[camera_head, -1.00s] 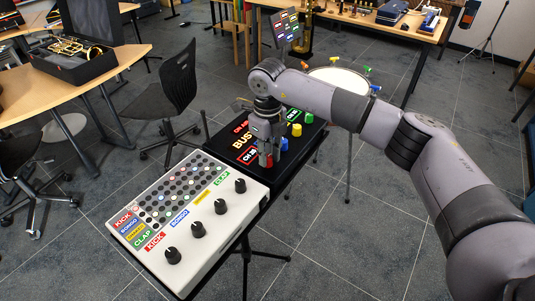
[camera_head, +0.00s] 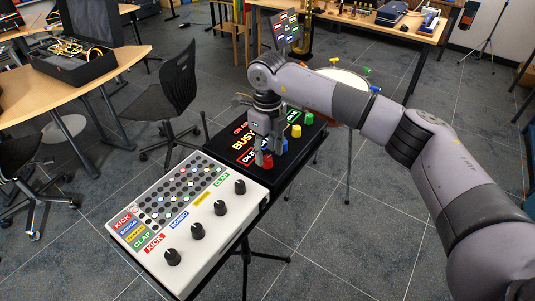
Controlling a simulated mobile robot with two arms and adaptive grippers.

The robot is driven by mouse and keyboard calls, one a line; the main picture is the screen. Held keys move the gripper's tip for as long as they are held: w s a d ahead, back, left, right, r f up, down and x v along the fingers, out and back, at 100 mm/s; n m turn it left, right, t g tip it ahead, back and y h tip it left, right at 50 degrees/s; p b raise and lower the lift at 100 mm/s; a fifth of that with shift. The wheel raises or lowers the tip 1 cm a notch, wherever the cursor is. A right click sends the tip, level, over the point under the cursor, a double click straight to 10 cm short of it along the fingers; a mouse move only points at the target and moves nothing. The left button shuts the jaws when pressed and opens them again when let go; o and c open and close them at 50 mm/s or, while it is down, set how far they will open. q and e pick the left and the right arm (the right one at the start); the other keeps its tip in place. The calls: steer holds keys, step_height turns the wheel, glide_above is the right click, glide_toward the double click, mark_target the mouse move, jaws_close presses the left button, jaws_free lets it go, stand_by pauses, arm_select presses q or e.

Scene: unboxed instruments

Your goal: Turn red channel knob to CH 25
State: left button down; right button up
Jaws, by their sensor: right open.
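A black panel (camera_head: 233,149) with lit labels stands behind the white drum machine. The red knob (camera_head: 267,161) is at its near front corner. A blue knob (camera_head: 283,146), a yellow knob (camera_head: 296,131) and a green knob (camera_head: 308,118) follow in a row away from it. My right gripper (camera_head: 265,150) points down at the red knob, its fingers open around or just above it. I cannot tell whether they touch it. The gripper hides part of the panel's labels, and the channel number by the red knob is not readable. My left gripper is not in view.
The white drum machine (camera_head: 215,236) with several black knobs stands directly in front of the panel. A black chair (camera_head: 172,95) is to the left. A white drum (camera_head: 341,79) stands behind my right arm. Floor to the right is clear.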

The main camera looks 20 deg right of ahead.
mark_target(268, 158)
step_height(268, 158, up, 10)
steer(key=shift+r, duration=0.15)
steer(key=shift+s, duration=0.15)
stand_by(0.4)
